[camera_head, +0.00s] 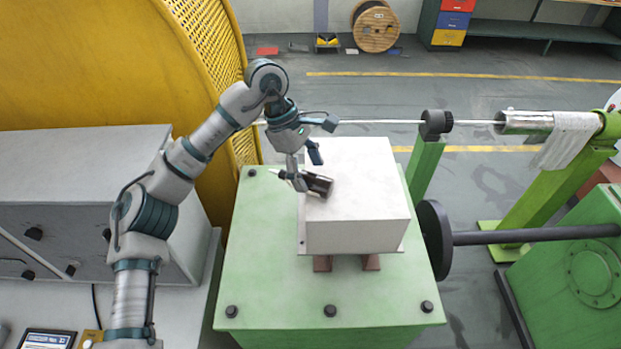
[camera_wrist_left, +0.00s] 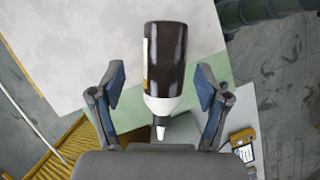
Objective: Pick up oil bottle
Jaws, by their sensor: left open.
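The oil bottle (camera_head: 318,184) is dark brown with a white cap and nozzle. It lies on its side on top of a white box (camera_head: 357,236), near the box's left edge. In the left wrist view the bottle (camera_wrist_left: 166,62) points its nozzle toward the palm. My left gripper (camera_head: 303,168) is over the bottle. Its two fingers (camera_wrist_left: 160,88) are spread apart, one on each side of the bottle, with a visible gap on both sides. My right gripper is not in either view.
The white box stands on a green machine base (camera_head: 262,287) with dark bolts. A thin metal rod (camera_head: 385,122) runs behind the box. A large yellow perforated drum (camera_head: 211,38) is at the left, beside a grey cabinet (camera_head: 75,160). A black disc (camera_head: 433,240) on a shaft stands right of the box.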

